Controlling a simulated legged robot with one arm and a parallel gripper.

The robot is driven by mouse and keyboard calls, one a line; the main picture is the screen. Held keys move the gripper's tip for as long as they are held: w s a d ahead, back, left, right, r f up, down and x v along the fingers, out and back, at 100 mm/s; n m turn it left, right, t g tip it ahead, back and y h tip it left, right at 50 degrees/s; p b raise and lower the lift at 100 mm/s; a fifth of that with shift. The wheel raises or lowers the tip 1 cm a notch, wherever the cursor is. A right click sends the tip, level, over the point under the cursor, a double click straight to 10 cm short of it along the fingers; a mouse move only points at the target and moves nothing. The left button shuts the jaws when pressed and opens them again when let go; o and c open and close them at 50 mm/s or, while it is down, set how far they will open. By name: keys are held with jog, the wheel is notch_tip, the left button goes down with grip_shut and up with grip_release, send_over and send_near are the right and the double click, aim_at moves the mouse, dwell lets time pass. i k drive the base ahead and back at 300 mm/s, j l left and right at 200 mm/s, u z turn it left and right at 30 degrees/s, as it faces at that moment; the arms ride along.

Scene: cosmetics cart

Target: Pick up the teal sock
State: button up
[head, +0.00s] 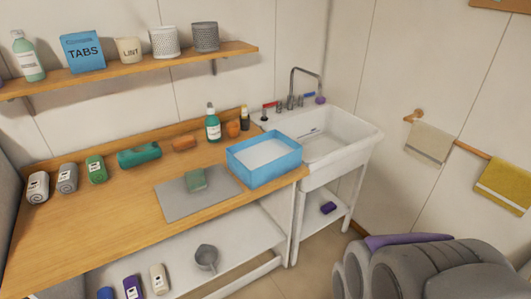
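A teal-green soft-looking bundle (139,155) lies near the back of the wooden counter, left of an orange item. No gripper fingers can be made out, and nothing touches either item.
Rolled white, grey and green labelled items stand at the counter's left. A blue basin (234,170) stands near the white sink (350,145). A green pump bottle (213,127) stands behind. A large grey rounded form with purple fills the lower right. The counter's front left is clear.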

aim_at(195, 178)
jog(key=i+l, duration=0.1)
jog(key=i, duration=0.55)
jog(key=i+l+u, duration=0.1)
jog(key=u, duration=0.25)
jog(key=i+l+u, duration=0.2)
jog(key=u, duration=0.15)
jog(key=i+l+u, duration=0.2)
jog(key=u, duration=0.15)
jog(key=i+u, duration=0.1)
jog(key=u, duration=0.45)
